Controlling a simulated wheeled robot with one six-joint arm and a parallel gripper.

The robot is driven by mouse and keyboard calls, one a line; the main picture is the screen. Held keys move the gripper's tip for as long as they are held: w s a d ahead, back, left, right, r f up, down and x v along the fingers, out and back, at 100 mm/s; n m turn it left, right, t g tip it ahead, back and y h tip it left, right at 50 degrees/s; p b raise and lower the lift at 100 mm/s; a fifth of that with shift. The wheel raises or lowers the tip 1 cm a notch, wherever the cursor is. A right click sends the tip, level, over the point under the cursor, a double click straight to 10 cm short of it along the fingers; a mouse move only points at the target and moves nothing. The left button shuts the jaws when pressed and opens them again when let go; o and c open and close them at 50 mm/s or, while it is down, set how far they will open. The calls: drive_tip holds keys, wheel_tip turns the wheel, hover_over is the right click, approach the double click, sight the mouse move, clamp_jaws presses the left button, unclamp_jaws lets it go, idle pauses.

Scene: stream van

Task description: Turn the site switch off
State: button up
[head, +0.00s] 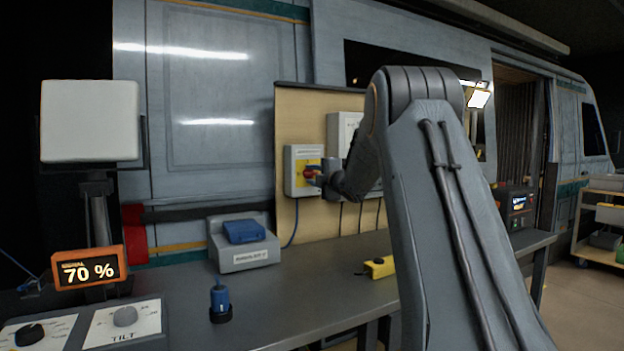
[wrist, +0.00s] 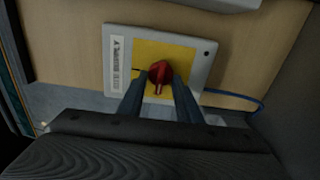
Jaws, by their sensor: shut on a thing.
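The site switch is a pale box (head: 291,182) with a yellow plate and a red rotary knob, mounted on a wooden board. In the wrist view the box (wrist: 206,57) carries a label that seems to read "SITE SUPPLY", and the red knob (wrist: 160,73) sits mid-plate. My gripper (wrist: 158,92) is shut on the red knob, one finger on each side. In the head view my gripper (head: 318,177) reaches the knob from the right and partly covers it. The knob's exact setting is hard to read.
A wooden board (head: 285,110) carries another pale box (head: 342,128). On the bench (head: 290,290) stand a grey unit with a blue top (head: 243,245), a blue item (head: 220,300), a yellow item (head: 380,267) and a "70 %" display (head: 90,270). A blue cable (wrist: 240,98) leaves the switch box.

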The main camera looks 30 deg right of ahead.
idle(0.3)
drive_tip(key=o, duration=1)
drive_tip(key=s, duration=0.7)
drive_tip(key=shift+s+d, duration=0.1)
drive_tip(key=shift+s, duration=0.3)
